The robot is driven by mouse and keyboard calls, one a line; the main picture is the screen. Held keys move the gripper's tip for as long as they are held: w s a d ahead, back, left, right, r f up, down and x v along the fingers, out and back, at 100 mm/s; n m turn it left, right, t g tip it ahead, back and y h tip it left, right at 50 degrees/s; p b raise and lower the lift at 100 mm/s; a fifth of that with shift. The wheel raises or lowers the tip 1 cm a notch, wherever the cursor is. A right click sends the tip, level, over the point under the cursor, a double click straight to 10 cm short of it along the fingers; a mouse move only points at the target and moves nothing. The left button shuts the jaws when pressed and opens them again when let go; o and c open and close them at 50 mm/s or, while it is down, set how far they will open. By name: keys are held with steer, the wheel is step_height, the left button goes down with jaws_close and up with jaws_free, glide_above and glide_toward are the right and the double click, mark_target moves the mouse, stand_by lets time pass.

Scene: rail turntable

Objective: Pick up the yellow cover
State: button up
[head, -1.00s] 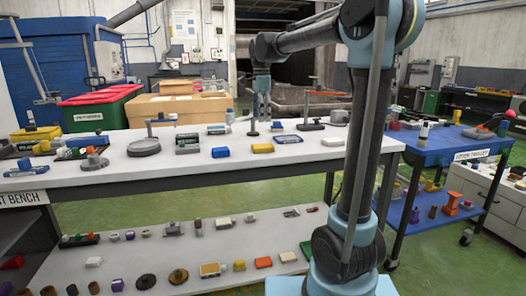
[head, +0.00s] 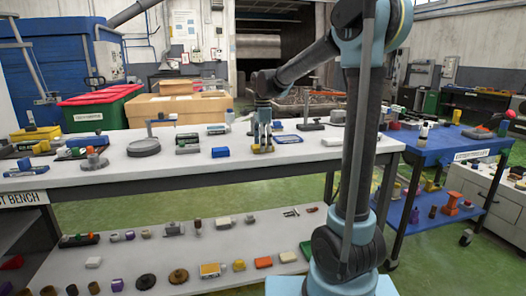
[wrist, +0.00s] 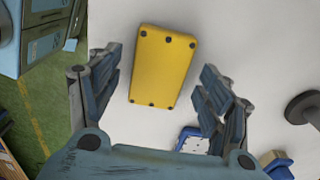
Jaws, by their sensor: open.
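The yellow cover (wrist: 165,66) lies flat on the white bench top in the wrist view, a rounded rectangular block with small dark dots near its corners and edges. My gripper (wrist: 161,62) is open and points down at it. The fingers show on the left and right of the cover, with white bench visible between each finger and the cover.
A blue-rimmed tray (wrist: 195,143) lies close to the right finger, and a dark round-based stand (wrist: 303,107) is farther right. In the head view a blue block (head: 220,153) sits to the left on the bench (head: 200,166). Bare bench surrounds the cover.

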steer(key=shift+f, duration=0.35)
steer(key=shift+c, duration=0.3)
steer(key=c, duration=1.3)
steer(key=shift+r, duration=0.15)
